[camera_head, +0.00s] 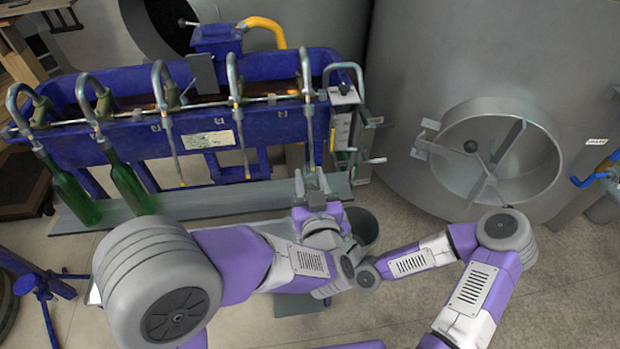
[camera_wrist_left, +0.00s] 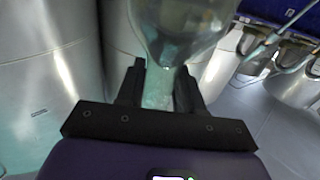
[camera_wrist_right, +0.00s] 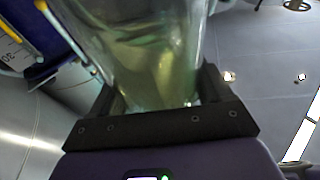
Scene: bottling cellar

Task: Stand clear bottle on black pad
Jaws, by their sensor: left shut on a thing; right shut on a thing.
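The clear bottle (camera_wrist_left: 180,32) shows large in the left wrist view. Its narrow part (camera_wrist_left: 158,88) lies between the fingers of my left gripper (camera_wrist_left: 160,85), which is shut on it. In the right wrist view its wider, greenish see-through body (camera_wrist_right: 150,60) is between the fingers of my right gripper (camera_wrist_right: 158,95), also shut on it. In the head view my left gripper (camera_head: 312,182) is in front of the filler's right end, and only a small pale part of the bottle shows there. My right gripper is hidden behind the wrists there. I cannot make out the black pad.
A blue filler (camera_head: 280,120) with several bent spouts stands at the back. Two green bottles (camera_head: 75,195) (camera_head: 130,188) are under its left spouts, above a grey shelf (camera_head: 215,203). A grey bin (camera_head: 365,228) is beside my wrists. A steel tank (camera_head: 400,80) stands right.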

